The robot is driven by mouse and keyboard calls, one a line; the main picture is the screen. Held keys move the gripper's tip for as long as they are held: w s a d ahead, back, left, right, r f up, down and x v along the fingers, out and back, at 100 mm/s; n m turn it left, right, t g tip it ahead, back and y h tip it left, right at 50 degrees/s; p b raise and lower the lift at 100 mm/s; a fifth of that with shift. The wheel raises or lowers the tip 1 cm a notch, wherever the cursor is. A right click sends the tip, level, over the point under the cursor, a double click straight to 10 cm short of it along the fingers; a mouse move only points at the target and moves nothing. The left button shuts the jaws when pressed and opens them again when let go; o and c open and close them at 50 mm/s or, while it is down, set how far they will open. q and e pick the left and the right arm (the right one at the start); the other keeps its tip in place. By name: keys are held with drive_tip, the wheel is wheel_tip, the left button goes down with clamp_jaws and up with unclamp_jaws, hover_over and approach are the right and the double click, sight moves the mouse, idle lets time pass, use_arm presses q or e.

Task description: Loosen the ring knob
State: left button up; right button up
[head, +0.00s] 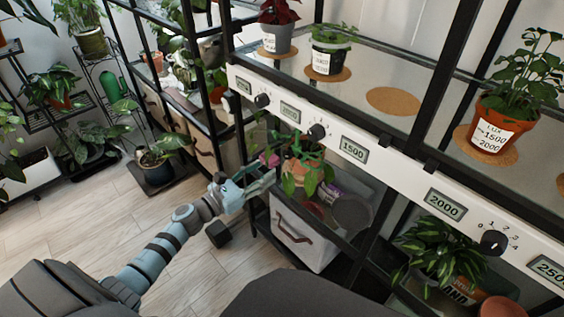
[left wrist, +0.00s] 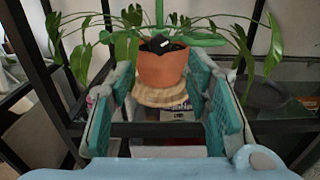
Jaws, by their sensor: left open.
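A black knob with a white mark (left wrist: 158,44) shows in the left wrist view, in front of a green support above a terracotta pot (left wrist: 160,70). I take it to be the ring knob. In the head view, green support parts (head: 309,156) show among the leaves of this plant on the lower shelf; I cannot make out the knob there. My left gripper (head: 266,183) is open, its teal pads (left wrist: 166,97) on either side of the pot in the picture. The gap between the pads looks empty, and the knob lies beyond them. My right gripper is not in view.
A white panel (head: 378,168) with dials and number displays runs above the lower shelf. Black rack posts (head: 241,122) stand close to my left gripper. A white bin (head: 295,240) is below. The wooden floor (head: 85,228) at left is mostly clear.

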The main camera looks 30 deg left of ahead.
sight(285, 157)
use_arm(q)
drive_tip(key=x, duration=0.8)
drive_tip(key=shift+w+d+b, duration=0.15)
drive_tip(key=shift+w+b, duration=0.05)
drive_tip(key=shift+b, duration=0.2)
clamp_jaws()
